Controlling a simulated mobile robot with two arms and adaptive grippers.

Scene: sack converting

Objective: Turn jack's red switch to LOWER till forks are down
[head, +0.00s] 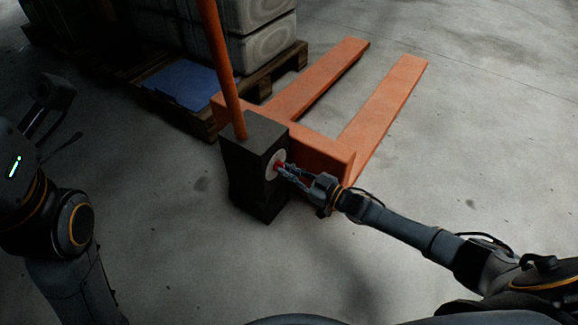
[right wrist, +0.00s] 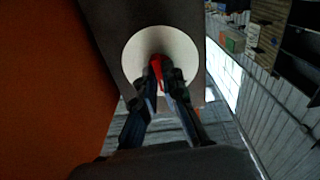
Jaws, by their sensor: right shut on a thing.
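The orange pallet jack has a dark box-shaped housing (head: 248,160) with an orange handle (head: 222,70) rising from it. Its two orange forks (head: 385,110) point away to the upper right; their height above the floor is hard to tell. A pale round plate (head: 270,165) on the housing's side carries the red switch (head: 280,167). My right gripper (head: 284,170) is shut on the red switch. The right wrist view shows the switch (right wrist: 157,70) between the fingertips, in front of the round plate (right wrist: 140,45). Any markings on the plate are not readable. My left gripper (head: 58,90) is raised at the left, its jaw state unclear.
A wooden pallet (head: 270,75) with wrapped grey sacks (head: 255,45) and a blue sheet (head: 190,82) stands behind the jack, close to its left side. The concrete floor to the right and in front is clear.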

